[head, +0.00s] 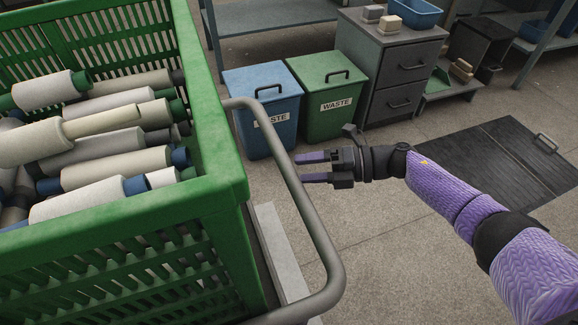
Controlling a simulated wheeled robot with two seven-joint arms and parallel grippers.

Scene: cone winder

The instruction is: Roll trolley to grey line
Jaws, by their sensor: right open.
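The trolley carries a green slatted crate (215,185) filled with yarn cones (105,170), at the left of the head view. Its grey tubular handle (322,245) curves out from the crate's right side. My right gripper (299,168) is open, with its purple fingers pointing left at the handle's far stretch. The fingertips are at or very close to the bar; I cannot tell whether they touch it. My left gripper is out of view. A light grey strip (281,250) shows low beside the crate; I cannot tell whether it is trolley deck or a floor line.
A blue waste bin (262,110) and a green waste bin (327,100) stand beyond the handle. A grey drawer cabinet (395,75) is beside them. A dark mat or hatch (490,165) lies on the floor at right. The concrete floor (395,260) near the handle is bare.

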